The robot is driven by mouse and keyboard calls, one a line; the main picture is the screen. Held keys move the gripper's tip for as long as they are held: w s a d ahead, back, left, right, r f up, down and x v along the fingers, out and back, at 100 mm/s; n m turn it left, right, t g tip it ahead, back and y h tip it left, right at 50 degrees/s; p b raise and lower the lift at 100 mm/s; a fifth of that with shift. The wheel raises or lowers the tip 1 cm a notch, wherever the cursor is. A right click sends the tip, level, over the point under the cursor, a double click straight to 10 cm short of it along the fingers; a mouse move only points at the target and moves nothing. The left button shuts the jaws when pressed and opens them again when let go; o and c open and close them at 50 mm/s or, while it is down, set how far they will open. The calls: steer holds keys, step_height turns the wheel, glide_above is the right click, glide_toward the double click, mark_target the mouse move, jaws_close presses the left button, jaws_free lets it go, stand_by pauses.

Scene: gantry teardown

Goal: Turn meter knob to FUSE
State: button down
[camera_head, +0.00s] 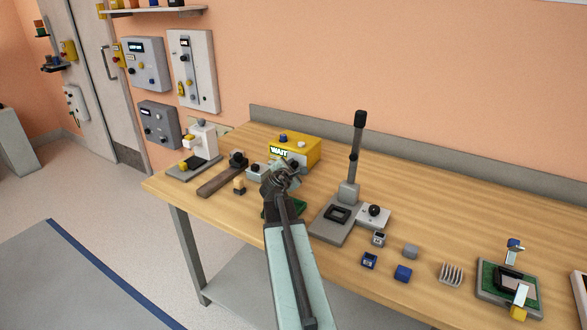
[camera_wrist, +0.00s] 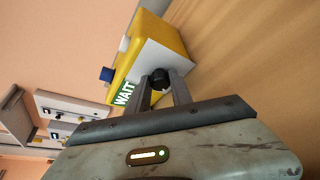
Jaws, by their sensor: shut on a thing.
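The meter is a yellow box (camera_head: 306,151) on the bench, with a grey front panel and a green and white display reading WAIT (camera_head: 278,152). In the wrist view the yellow box (camera_wrist: 177,45) appears turned sideways, with its WAIT display (camera_wrist: 124,94) at left. A black knob (camera_wrist: 159,79) sits on the grey panel. My gripper (camera_wrist: 161,88) has its two fingers on either side of this knob and is shut on it. In the head view my gripper (camera_head: 288,170) is at the front of the box and hides most of the knob. I cannot read any knob markings.
A blue button (camera_head: 283,138) is on top of the box. A lever press (camera_head: 350,190) stands close on the right, and a white device (camera_head: 203,143) stands at the left. Small blocks and a green board fixture (camera_head: 484,302) lie further right.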

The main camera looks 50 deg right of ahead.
stand_by(0.3)
steer(key=c, duration=1.1)
jaws_free()
steer(key=shift+c, duration=0.2)
steer(key=p+v, duration=0.2)
steer(key=v, duration=0.6)
steer(key=shift+f, duration=0.1)
